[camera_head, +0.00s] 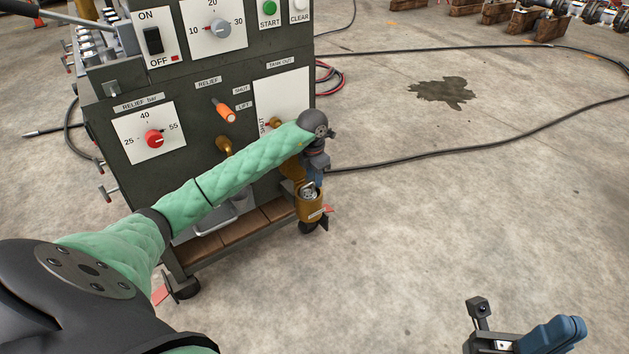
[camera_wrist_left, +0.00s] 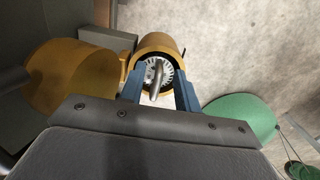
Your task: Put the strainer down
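The strainer (camera_head: 309,188) sits in the mouth of an upright brass cup (camera_head: 311,208) at the cart's right front corner. In the left wrist view the strainer (camera_wrist_left: 153,73) shows a pale slotted top and a metal bail handle inside the round brass cup (camera_wrist_left: 167,44). My left gripper (camera_head: 317,181) is above the cup; its blue fingers (camera_wrist_left: 159,92) stand apart on either side of the handle, with gaps visible. The strainer's lower part is hidden in the cup. My right gripper (camera_head: 549,338) is at the lower right, cut by the frame edge, away from the cart; its finger gap is hidden.
The dark cart (camera_head: 185,125) carries knobs, switches and an orange-handled lever (camera_head: 224,110). A wooden lower shelf (camera_head: 235,228) holds a metal tray. Another large brass body (camera_wrist_left: 72,78) stands close left of the cup.

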